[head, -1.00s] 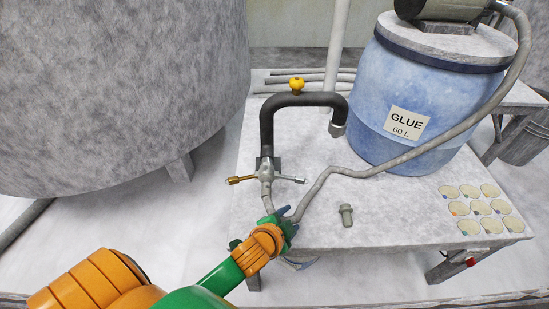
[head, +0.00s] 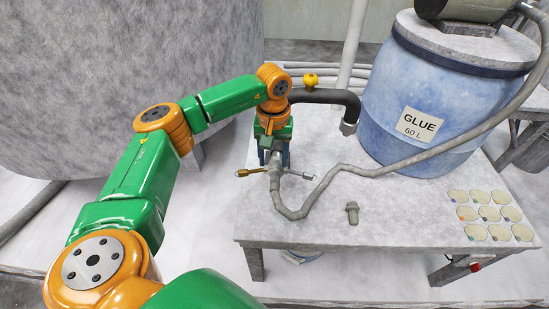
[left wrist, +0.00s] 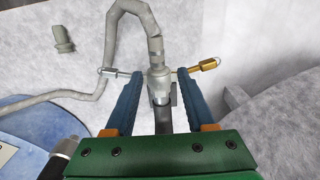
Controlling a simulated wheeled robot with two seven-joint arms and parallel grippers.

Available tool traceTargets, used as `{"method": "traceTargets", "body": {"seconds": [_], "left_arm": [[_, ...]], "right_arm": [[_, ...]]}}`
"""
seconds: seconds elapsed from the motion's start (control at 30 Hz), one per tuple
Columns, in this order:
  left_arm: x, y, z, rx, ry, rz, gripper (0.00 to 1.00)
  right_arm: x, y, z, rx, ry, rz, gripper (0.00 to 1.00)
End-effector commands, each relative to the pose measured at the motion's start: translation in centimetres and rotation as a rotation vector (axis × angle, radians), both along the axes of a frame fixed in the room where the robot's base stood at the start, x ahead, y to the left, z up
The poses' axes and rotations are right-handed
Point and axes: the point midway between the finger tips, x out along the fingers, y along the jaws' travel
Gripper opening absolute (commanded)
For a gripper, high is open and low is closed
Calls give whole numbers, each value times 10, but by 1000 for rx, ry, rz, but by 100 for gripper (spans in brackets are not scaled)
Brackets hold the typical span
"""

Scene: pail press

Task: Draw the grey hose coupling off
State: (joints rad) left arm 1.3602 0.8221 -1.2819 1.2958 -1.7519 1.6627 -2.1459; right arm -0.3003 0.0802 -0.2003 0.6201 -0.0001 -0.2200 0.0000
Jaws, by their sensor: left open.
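The grey hose coupling (left wrist: 158,85) sits on the end of a pipe stub, with the grey hose (left wrist: 125,8) running from it. It also shows in the head view (head: 275,174), partly hidden by my gripper. A brass lever (left wrist: 199,68) and a steel lever (left wrist: 113,72) stick out on opposite sides. My left gripper (left wrist: 160,75) is open, with one blue finger on each side of the coupling; in the head view the gripper (head: 275,158) is above and behind the levers. I cannot tell whether the fingers touch the coupling. My right gripper is not in view.
A dark bent pipe (head: 325,96) with a yellow knob (head: 310,80) arches close behind my wrist. A blue glue drum (head: 400,90) stands at the right. A loose grey fitting (head: 352,213) and several round discs (head: 490,213) lie on the table (head: 400,228). A large grey tank (head: 90,80) is left.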

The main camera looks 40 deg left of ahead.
Motion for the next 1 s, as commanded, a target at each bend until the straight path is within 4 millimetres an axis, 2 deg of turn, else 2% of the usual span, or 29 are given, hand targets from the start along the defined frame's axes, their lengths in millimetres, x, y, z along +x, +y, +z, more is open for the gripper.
{"method": "traceTargets", "body": {"seconds": [0.2, 0.53, 0.57, 0.73, 0.77, 1.0], "left_arm": [[0, -2, -36, -3, 2, -1, 55], [0, -3, -86, -6, 1, -1, 55], [0, -3, -81, -6, 0, -1, 50], [0, -3, -78, -7, -1, -1, 4], [0, -3, -77, -7, -1, -1, 0], [0, -3, -77, -7, -2, -1, 0]], "right_arm": [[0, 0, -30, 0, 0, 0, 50], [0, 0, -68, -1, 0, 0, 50], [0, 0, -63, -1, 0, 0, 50], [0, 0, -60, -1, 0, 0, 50], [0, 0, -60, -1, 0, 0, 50], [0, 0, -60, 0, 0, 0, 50]]}}
